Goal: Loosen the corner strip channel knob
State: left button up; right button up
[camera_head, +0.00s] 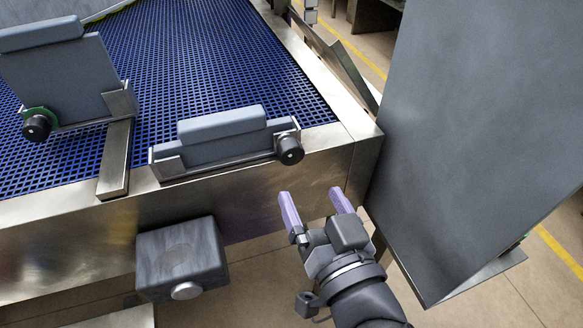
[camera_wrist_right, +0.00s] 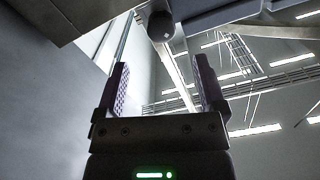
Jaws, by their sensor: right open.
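The corner strip channel (camera_head: 222,163) is a metal channel at the near right corner of the blue conveyor, holding a grey strip (camera_head: 222,125) upright. Its black round knob (camera_head: 290,150) is at the channel's right end. The knob also shows in the right wrist view (camera_wrist_right: 160,26), beyond the fingertips and roughly centred between them. My right gripper (camera_head: 315,203) is open and empty, with purple-lined fingers, below and to the right of the knob and apart from it. It shows open in the wrist view too (camera_wrist_right: 162,75). My left gripper is not in view.
A second channel with a taller grey panel (camera_head: 60,80) and black knob (camera_head: 37,127) stands at left. A grey box (camera_head: 181,258) hangs on the conveyor's metal front. A large dark panel (camera_head: 480,130) is close on the right of my right arm. The conveyor's edge (camera_head: 240,188) lies ahead.

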aim_at(293, 159)
jog(key=shift+f+b+x, duration=0.2)
jog(key=shift+b+x, duration=1)
jog(key=x, duration=0.6)
jog(key=shift+w+a+r, duration=0.1)
jog(key=shift+w+r, duration=0.1)
jog(key=shift+w, duration=0.05)
jog(key=shift+w+a+b, duration=0.15)
jog(key=shift+w+b, duration=0.15)
